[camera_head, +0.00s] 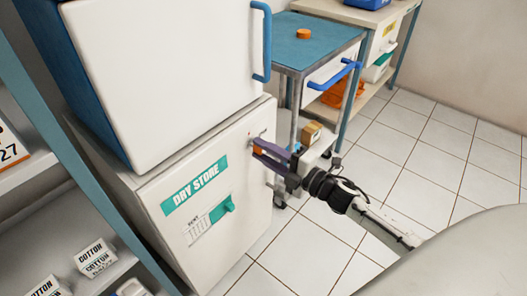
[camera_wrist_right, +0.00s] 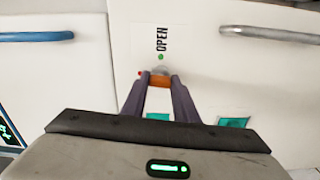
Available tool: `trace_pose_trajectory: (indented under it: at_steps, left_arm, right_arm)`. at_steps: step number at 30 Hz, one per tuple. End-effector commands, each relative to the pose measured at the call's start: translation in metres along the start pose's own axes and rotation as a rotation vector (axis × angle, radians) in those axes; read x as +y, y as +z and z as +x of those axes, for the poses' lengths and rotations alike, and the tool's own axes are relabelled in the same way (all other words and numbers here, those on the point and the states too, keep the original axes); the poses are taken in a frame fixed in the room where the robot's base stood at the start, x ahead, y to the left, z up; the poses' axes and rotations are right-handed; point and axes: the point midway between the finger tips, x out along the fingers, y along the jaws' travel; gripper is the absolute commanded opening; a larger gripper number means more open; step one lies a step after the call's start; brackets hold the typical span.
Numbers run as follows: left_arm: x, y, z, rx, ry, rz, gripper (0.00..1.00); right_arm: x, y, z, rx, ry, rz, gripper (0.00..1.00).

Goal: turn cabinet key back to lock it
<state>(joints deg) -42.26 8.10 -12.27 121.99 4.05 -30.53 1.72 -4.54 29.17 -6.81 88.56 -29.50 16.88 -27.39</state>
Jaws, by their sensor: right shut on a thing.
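The white DRY STORE cabinet (camera_head: 236,239) stands at the centre-left in the head view, with its door flush. The orange key (camera_head: 259,150) sits at the lock near the upper right of the door; it also shows in the right wrist view (camera_wrist_right: 160,81). My right gripper (camera_head: 262,151) is shut on the key, one purple finger on each side (camera_wrist_right: 160,79). In the wrist view, a green dot and the word OPEN (camera_wrist_right: 163,40) lie beyond the key, and a red dot (camera_wrist_right: 139,73) lies to its left. The fingers partly hide the lock. My left gripper is not in view.
A white unit with a blue handle (camera_head: 262,42) stands on the cabinet. Tiled floor (camera_head: 420,150) is clear at the right.

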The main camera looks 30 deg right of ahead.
Motion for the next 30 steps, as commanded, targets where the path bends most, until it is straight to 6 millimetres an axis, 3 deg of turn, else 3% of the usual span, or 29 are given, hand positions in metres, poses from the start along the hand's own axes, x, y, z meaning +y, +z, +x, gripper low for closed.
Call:
trace_pose_trajectory:
  at_steps: [9,24,25,27,30]
  left_arm:
    - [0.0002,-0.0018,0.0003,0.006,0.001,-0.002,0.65]
    - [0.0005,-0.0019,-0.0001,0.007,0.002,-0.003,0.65]
    - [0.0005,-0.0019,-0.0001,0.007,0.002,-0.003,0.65]
    - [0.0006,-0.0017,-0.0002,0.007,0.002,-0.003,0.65]
    - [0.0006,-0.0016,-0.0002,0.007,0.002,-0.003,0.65]
  right_arm:
    - [-0.0002,-0.0007,-0.0001,0.002,0.0,-0.101,0.04]
    - [-0.0001,-0.0008,-0.0001,0.002,0.0,-0.116,0.04]
    - [-0.0001,-0.0007,-0.0001,0.002,0.0,-0.116,0.32]
    - [-0.0001,-0.0007,-0.0001,0.002,0.0,-0.115,0.43]
    - [-0.0001,-0.0005,-0.0001,0.001,0.0,-0.115,0.45]
